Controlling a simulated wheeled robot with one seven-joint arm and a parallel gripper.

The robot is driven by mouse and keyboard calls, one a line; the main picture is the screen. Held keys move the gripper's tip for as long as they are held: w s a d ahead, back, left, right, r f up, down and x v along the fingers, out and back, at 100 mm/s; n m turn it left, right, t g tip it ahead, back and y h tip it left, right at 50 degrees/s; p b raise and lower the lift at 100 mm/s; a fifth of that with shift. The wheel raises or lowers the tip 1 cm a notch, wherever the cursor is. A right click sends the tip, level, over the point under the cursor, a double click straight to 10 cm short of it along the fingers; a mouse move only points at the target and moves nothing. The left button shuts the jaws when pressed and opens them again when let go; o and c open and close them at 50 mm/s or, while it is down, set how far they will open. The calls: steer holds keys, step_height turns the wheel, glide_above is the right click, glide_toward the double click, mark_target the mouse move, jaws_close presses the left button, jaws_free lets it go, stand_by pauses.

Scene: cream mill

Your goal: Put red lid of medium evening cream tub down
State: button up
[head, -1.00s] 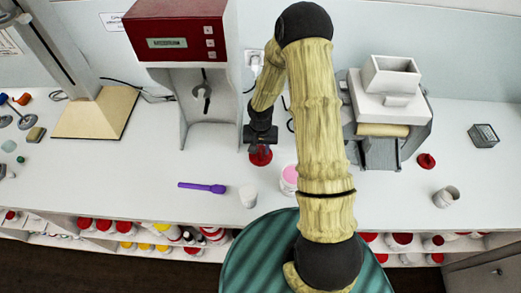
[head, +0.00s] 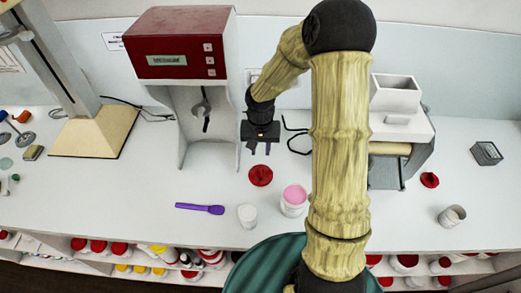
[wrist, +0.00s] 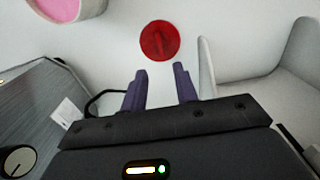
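The red lid (head: 261,175) lies flat on the white counter, in front of the red-topped machine and left of my arm. It also shows in the wrist view (wrist: 159,41), beyond the fingertips and apart from them. My gripper (head: 261,150) is open and empty, raised behind the lid; its two dark fingers show spread in the wrist view (wrist: 160,85). A white tub with pink cream (head: 294,199) stands open just in front and to the right of the lid. The tub also shows at the top left of the wrist view (wrist: 62,8).
A small white cup (head: 248,216) and a purple spatula (head: 200,209) are on the counter left of the tub. The red-topped machine (head: 180,45) stands behind. A second red lid (head: 429,180) and a grey cup (head: 452,216) are at the right.

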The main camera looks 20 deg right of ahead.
stand_by(0.3)
steer(key=s+r+n+t, duration=0.2)
steer(key=s+r+n, duration=0.1)
steer(key=s+r, duration=0.7)
steer(key=s, duration=0.4)
steer(key=shift+s+r+n+t, duration=0.15)
steer(key=shift+r+n+t, duration=0.15)
steer(key=shift+r, duration=0.1)
